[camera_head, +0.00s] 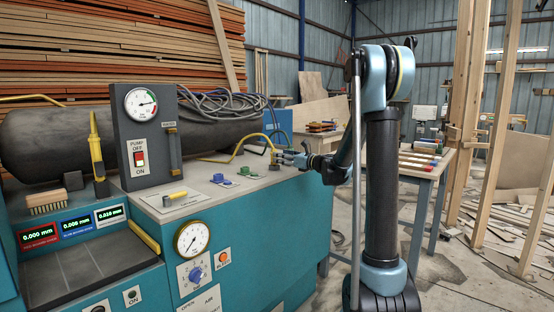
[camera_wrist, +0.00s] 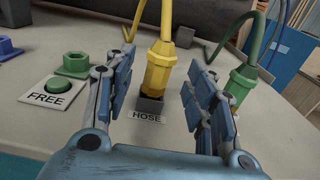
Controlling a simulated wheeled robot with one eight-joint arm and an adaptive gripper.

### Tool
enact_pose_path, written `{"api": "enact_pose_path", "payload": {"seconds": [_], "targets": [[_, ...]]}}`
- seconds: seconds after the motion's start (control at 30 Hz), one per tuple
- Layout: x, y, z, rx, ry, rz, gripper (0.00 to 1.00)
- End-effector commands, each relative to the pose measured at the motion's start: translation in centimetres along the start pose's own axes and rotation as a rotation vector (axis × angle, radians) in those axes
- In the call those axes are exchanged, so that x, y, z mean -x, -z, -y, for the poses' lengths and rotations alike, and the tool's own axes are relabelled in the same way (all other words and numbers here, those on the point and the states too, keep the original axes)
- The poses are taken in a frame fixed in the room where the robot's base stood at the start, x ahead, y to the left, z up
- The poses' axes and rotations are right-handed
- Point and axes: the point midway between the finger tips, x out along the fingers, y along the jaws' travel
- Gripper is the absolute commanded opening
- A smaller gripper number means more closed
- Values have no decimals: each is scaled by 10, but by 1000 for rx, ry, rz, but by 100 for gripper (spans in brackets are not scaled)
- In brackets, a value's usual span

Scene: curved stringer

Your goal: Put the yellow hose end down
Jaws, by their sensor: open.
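The yellow hose end (camera_wrist: 161,68) stands upright in a small dark square holder (camera_wrist: 151,106) behind the label HOSE (camera_wrist: 148,116) in the wrist view. My gripper (camera_wrist: 162,60) is open, with one finger on each side of the yellow hose end and a visible gap on both sides. In the head view my gripper (camera_head: 284,156) is low over the right end of the bench top, and the yellow hose (camera_head: 247,138) arches to it from the left. The hose end itself is small there and partly hidden by the gripper.
A green hose fitting (camera_wrist: 240,82) stands close by my right finger. A gauge panel (camera_head: 150,140) and dark tank (camera_head: 60,140) stand further left on the bench.

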Motion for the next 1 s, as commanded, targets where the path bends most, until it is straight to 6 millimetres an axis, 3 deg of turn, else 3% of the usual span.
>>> {"api": "enact_pose_path", "payload": {"seconds": [0.1, 0.3, 0.67, 0.77, 1.0], "targets": [[25, 0, 1, 0, 4, 0, 50], [53, 0, 2, 0, 4, 0, 50], [67, 1, -2, 20, -2, -10, 50], [74, 2, -15, 91, -17, -46, 50], [113, 21, -73, 446, -120, -222, 50]]}}
